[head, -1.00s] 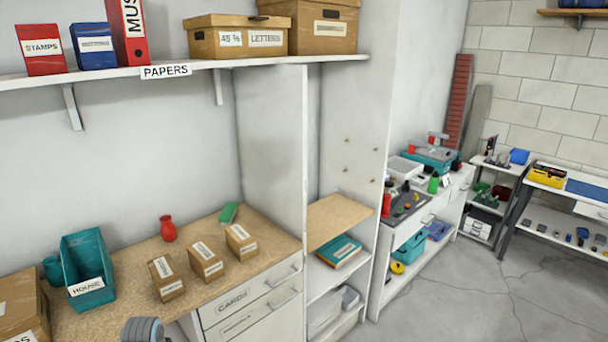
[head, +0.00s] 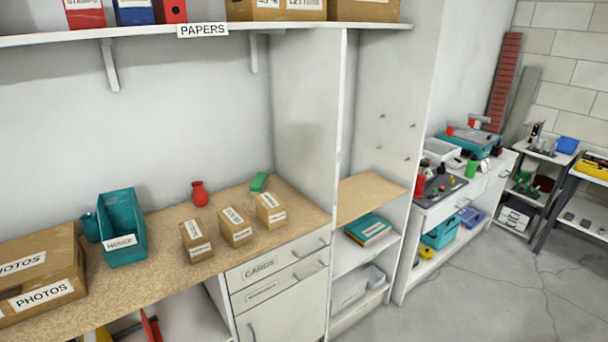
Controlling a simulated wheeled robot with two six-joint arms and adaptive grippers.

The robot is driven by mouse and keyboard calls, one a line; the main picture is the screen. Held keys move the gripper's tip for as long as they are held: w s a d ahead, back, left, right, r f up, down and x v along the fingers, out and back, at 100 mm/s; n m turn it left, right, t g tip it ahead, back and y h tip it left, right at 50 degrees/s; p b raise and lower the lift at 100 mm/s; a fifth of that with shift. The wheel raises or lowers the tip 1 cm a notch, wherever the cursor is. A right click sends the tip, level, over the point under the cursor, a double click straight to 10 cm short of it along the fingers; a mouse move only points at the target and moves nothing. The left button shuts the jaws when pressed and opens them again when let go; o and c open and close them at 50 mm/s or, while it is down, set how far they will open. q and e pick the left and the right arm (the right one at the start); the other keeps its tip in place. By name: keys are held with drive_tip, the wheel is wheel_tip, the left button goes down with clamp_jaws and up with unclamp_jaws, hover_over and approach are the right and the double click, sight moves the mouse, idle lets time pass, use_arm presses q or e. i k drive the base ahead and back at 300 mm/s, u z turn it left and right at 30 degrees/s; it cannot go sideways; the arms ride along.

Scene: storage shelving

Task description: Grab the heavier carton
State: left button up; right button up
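Three small brown cartons with white labels stand in a row on the wooden countertop: a left carton (head: 196,240), a middle carton (head: 235,227) and a right carton (head: 270,210). They look alike in size, and the label text is too small to read. They stand apart from one another. Neither of my grippers shows in the head view.
On the countertop (head: 165,285) are a teal bin (head: 122,228) labelled HOUSE, a red vase (head: 199,193), a green object (head: 259,182) and a large PHOTOS box (head: 40,275). A shelf (head: 140,37) overhangs the back. Drawers (head: 280,285) are below; open floor lies right.

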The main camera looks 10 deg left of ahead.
sight(270, 210)
drive_tip(key=z, duration=1.15)
drive_tip(key=i, duration=2.3)
drive_tip(key=u, duration=0.6)
